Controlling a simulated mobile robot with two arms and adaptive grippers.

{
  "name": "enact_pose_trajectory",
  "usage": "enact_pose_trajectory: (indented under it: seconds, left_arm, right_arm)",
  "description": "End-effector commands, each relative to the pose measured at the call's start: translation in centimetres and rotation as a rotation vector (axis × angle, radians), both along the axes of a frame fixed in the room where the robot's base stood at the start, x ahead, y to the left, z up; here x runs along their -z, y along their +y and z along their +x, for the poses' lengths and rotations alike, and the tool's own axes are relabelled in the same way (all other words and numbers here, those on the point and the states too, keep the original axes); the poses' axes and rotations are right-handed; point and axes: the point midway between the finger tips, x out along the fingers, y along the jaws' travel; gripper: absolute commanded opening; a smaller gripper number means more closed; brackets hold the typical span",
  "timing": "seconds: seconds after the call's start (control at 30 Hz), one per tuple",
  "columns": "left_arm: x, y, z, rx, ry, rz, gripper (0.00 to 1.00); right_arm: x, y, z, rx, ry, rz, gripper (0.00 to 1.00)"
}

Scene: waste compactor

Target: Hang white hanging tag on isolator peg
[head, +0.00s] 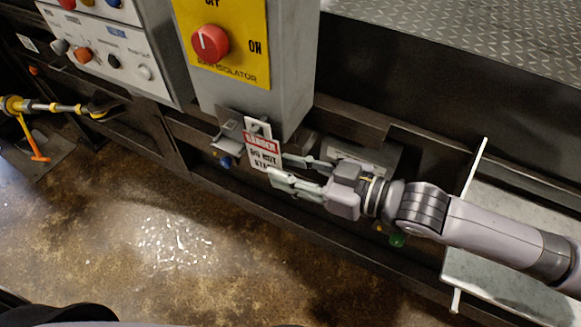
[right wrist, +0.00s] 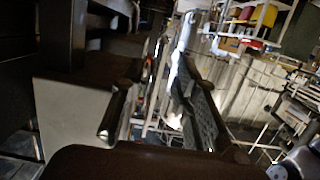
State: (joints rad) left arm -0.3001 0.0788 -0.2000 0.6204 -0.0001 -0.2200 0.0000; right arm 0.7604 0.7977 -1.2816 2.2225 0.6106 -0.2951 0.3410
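The white hanging tag (head: 262,146), with a red DANGER band and black print, is upright against the lower front of the grey isolator box (head: 295,75) in the head view. Its top end meets the box's lower edge; the peg itself is not clearly visible, so I cannot tell whether the tag is on it. My right gripper (head: 277,170) is just right of the tag's lower end, its two fingers spread with a gap between them. In the right wrist view the fingers (right wrist: 160,115) also look apart, and I cannot make out the tag. My left gripper is not in view.
A red isolator knob (head: 210,43) sits on a yellow plate above. A small metal bracket (head: 229,128) is left of the tag. A control panel (head: 112,55) stands further left. Dark frame beams (head: 235,193) run below the box.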

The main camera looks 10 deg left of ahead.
Motion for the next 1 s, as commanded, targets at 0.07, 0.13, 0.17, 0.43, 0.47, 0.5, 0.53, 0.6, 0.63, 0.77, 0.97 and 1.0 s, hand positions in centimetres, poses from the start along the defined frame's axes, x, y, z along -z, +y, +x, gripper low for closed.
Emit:
enact_pose_trajectory:
  seconds: [0.07,0.13,0.17,0.43,0.47,0.5,0.53,0.6,0.63,0.77,0.97,1.0]
  left_arm:
    - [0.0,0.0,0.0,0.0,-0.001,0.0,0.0]
    - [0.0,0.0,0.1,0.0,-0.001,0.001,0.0]
    - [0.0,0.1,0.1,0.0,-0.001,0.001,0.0]
    - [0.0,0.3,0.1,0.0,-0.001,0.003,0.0]
    - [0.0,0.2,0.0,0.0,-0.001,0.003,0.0]
    - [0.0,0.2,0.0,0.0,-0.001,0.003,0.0]
    - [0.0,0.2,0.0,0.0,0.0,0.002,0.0]
    - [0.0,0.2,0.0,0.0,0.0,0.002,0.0]
    - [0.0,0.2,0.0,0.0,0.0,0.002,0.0]
    - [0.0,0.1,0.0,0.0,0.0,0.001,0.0]
    - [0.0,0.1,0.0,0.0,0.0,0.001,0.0]
    - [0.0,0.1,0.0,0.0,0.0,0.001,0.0]
  right_arm:
    - [0.0,0.0,0.0,0.0,0.0,0.0,0.28]
    - [0.0,0.0,0.0,0.0,0.0,0.0,0.28]
    - [0.0,0.0,0.0,0.0,0.0,0.0,0.28]
    - [0.0,-0.4,-0.1,0.001,0.0,-0.002,0.28]
    - [-0.1,-0.7,-0.1,0.002,0.0,-0.003,0.28]
    - [-0.1,-1.1,-0.3,0.002,-0.001,-0.004,0.28]
    - [-0.2,-1.5,-0.4,0.002,-0.002,-0.003,0.28]
    - [-0.4,-2.6,-0.8,0.004,0.0,-0.004,0.28]
    - [-0.6,-3.1,-1.0,0.004,0.0,-0.004,0.28]
    - [-1.2,-5.6,-1.8,0.004,-0.003,-0.006,0.28]
    - [-2.0,-8.9,-3.1,0.002,-0.004,-0.005,0.28]
    - [-2.1,-9.1,-3.2,-0.002,-0.005,-0.005,0.28]
